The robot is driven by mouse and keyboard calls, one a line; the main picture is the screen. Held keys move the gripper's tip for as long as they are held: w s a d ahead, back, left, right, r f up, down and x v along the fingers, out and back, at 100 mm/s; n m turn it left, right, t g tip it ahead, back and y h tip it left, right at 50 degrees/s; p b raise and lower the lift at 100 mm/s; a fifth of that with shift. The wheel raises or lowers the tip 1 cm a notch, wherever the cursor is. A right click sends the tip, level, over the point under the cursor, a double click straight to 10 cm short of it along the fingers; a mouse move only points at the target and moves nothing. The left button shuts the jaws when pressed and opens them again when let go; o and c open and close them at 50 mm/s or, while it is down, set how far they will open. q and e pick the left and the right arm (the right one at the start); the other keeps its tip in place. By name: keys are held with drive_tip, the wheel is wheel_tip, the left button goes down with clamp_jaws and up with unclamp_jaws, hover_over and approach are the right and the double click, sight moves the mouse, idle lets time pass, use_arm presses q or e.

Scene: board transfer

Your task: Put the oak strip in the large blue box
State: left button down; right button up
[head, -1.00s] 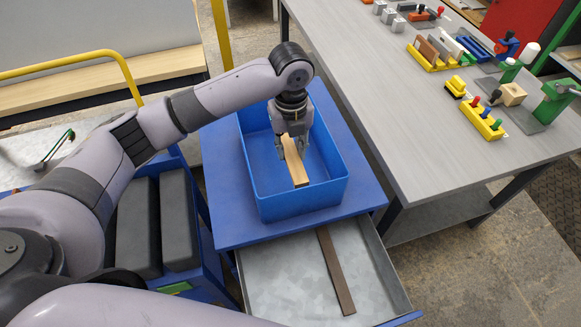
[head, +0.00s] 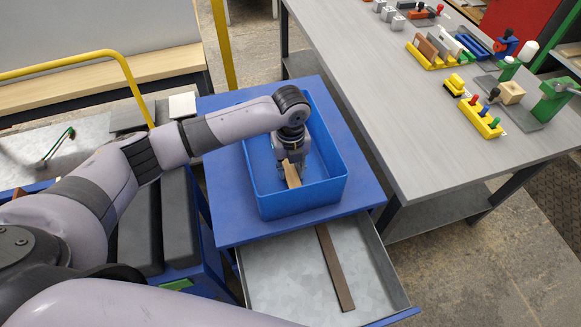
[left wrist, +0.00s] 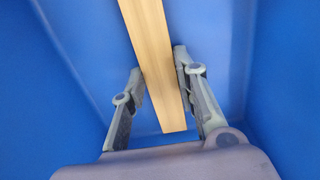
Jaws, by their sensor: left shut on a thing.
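The oak strip (head: 291,175), a light wooden bar, is inside the large blue box (head: 302,208) on the blue cart top. My left gripper (head: 289,166) reaches down into the box and is shut on the strip. In the left wrist view the strip (left wrist: 152,55) runs between the two fingers of the gripper (left wrist: 158,95), with blue walls around it. Whether the strip touches the box floor I cannot tell. My right gripper is not in view.
An open grey drawer (head: 290,278) below the cart top holds a dark brown strip (head: 335,268). A grey workbench (head: 400,110) with tools and coloured holders stands at the right. A yellow rail (head: 80,60) is at the left. The box has free room around the strip.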

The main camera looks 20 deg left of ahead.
sight(291, 172)
use_arm(q)
drive_tip(key=c, duration=1.2)
unclamp_jaws()
drive_tip(key=shift+f, duration=0.1)
drive_tip(key=shift+c, duration=0.2)
wheel_tip(291, 172, up, 12)
drive_tip(key=b, duration=0.1)
drive_tip(key=shift+r+b, duration=0.2)
drive_tip(key=shift+b, duration=0.15)
